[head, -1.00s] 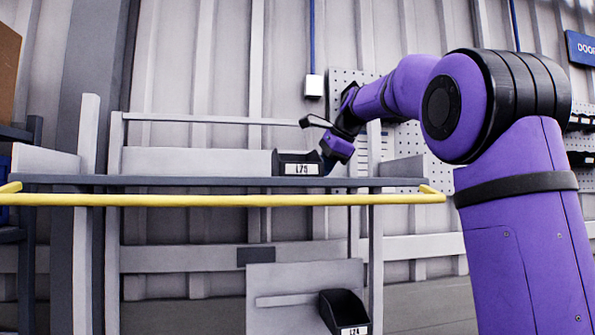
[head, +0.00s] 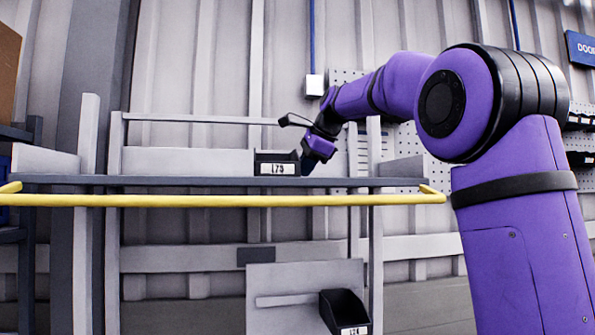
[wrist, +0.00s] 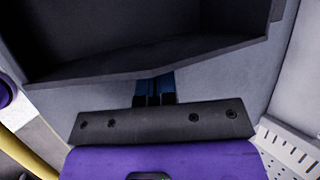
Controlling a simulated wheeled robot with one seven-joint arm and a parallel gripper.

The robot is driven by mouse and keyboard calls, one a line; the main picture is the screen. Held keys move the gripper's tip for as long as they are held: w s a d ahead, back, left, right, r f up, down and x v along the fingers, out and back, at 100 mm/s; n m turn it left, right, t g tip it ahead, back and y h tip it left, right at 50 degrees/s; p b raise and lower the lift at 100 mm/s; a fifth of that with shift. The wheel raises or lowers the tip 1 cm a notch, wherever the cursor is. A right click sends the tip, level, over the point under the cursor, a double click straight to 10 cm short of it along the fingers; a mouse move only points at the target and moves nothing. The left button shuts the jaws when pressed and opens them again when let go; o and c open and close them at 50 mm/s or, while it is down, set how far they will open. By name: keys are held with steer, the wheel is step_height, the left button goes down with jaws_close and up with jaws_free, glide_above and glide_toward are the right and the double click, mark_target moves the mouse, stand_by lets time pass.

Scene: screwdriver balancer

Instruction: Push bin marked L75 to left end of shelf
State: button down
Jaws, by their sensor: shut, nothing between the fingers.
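The black bin marked L75 (head: 277,164) stands upright on the grey shelf (head: 200,181), right of the shelf's middle. My gripper (head: 306,168) is shut and empty at the bin's right side. In the wrist view the dark bin (wrist: 150,55) fills the upper part, and my shut fingertips (wrist: 154,85) reach its edge. They look in contact with the bin, though the exact touching point is hidden.
The shelf is clear left of the bin up to a grey end panel (head: 45,163). A yellow bar (head: 200,200) runs along the shelf's front. Another black bin (head: 343,310), its label reading about L24, sits lower down. A pegboard (head: 400,150) stands behind on the right.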

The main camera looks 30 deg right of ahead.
steer(key=shift+w+a, duration=1.05)
steer(key=shift+a, duration=2.6)
steer(key=shift+w+a, duration=1.05)
steer(key=shift+a, duration=2.6)
steer(key=shift+w+a, duration=1.05)
steer(key=shift+a, duration=2.6)
steer(key=shift+s+d+r, duration=0.2)
steer(key=shift+d+r, duration=0.35)
steer(key=shift+d, duration=0.2)
steer(key=shift+s+d+r, duration=0.2)
steer(key=shift+d+r, duration=0.3)
steer(key=shift+d, duration=0.2)
